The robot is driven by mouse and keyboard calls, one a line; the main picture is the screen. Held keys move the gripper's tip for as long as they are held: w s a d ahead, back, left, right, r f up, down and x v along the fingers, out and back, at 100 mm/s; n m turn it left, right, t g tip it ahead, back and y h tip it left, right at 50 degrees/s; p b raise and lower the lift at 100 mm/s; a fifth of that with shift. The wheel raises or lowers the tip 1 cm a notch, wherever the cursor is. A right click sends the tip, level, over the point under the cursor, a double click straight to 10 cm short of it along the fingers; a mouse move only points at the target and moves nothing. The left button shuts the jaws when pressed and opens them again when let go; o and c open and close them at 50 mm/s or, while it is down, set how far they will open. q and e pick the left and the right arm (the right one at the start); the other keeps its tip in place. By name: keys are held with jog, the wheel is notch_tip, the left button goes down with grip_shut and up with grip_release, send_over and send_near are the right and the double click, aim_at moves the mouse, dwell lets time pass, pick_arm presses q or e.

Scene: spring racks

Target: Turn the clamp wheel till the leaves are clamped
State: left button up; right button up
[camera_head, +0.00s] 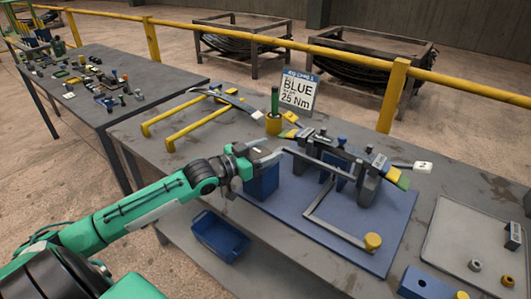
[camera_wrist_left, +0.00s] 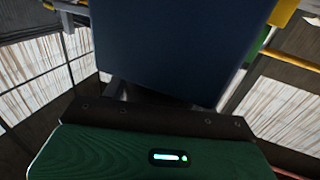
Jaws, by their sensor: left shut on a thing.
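My left gripper (camera_head: 262,157) is at the left edge of the blue mat (camera_head: 268,207), its fingers at the upper part of a dark blue block (camera_head: 262,182). It is shut, apparently on that block, which fills the space before the palm in the left wrist view (camera_wrist_left: 175,50). The fingertips are mostly hidden there. Right of it stands the clamp fixture (camera_head: 365,188) with the dark strip-like leaves (camera_head: 325,142) across it. A bent grey bar (camera_head: 320,198) ends in a yellow knob (camera_head: 372,241). I cannot make out a clamp wheel. My right gripper is out of view.
Yellow rails (camera_head: 190,130) lie at the back left. A grey tray (camera_head: 455,240) is at the right. A blue bin (camera_head: 220,236) sits below the tabletop.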

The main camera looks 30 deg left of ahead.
pick_arm(q)
jog(key=shift+m+g+h, duration=0.4)
jog(key=shift+m+h, duration=0.2)
jog(key=shift+h, duration=0.1)
jog(key=shift+r+m+h, duration=0.1)
jog(key=shift+m+h, duration=0.2)
jog(key=shift+h, duration=0.1)
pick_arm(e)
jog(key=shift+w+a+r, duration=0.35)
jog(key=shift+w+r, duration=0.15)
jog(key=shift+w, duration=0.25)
pick_arm(q)
jog(key=shift+r+m+g+h+p, duration=0.1)
jog(key=shift+m+g+h+p, duration=0.35)
jog(key=shift+g+h, duration=0.2)
jog(key=m+h+p, duration=0.1)
jog(key=g+h+p, duration=0.1)
jog(key=shift+s+d+m+g+p, duration=0.15)
jog(key=shift+d+m+g+p, duration=0.1)
jog(key=shift+m+p, duration=0.15)
jog(key=shift+s+m+g+h+p, duration=0.1)
jog(key=shift+m+g+h+p, duration=0.7)
jog(key=shift+p, duration=0.65)
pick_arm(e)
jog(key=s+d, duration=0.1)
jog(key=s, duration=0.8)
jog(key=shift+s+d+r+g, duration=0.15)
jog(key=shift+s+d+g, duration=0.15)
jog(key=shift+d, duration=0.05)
